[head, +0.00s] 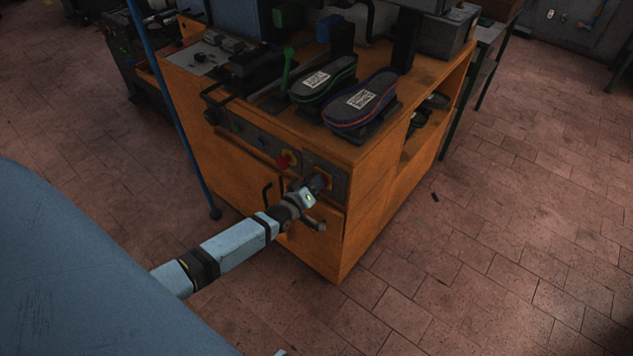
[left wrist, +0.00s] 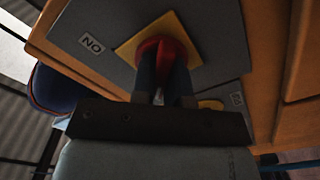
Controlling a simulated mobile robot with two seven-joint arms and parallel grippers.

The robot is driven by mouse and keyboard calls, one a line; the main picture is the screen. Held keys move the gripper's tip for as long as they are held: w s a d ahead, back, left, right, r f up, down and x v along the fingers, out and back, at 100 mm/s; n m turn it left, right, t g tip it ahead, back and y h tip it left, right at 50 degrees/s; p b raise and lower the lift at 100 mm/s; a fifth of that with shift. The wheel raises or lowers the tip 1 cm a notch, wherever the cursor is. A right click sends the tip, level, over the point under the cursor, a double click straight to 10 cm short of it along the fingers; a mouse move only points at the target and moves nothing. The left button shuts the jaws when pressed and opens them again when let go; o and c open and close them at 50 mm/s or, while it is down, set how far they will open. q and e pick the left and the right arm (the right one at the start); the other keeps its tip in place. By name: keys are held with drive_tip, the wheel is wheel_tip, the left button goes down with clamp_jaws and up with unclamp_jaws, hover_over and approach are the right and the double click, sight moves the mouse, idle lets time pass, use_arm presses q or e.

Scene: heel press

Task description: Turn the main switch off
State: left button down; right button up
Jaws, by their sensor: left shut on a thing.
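The main switch is a red knob on a yellow square plate in the left wrist view (left wrist: 170,46). It sits on a grey panel (left wrist: 215,30) with an ON label (left wrist: 92,44) and another small label that I cannot read. In the head view the switch (head: 324,178) is at the right end of the orange cabinet's front and partly hidden by my gripper. My left gripper (head: 315,186) is shut on the knob, its two fingers on either side of it in the left wrist view (left wrist: 166,76). My right gripper is not in view.
A red button (head: 284,160) sits on the front panel left of the switch. Door handles (head: 267,194) stick out below. Two shoe soles (head: 362,102) stand on the orange cabinet (head: 375,215). A blue pole (head: 172,90) stands at left.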

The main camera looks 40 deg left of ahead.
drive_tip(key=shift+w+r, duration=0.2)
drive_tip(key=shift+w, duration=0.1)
use_arm(q)
drive_tip(key=c, duration=1.1)
unclamp_jaws()
drive_tip(key=shift+c, duration=0.2)
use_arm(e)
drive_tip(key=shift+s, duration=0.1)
use_arm(q)
drive_tip(key=shift+s, duration=0.15)
drive_tip(key=s+a, duration=0.1)
drive_tip(key=s, duration=1.2)
drive_tip(key=shift+s, duration=0.25)
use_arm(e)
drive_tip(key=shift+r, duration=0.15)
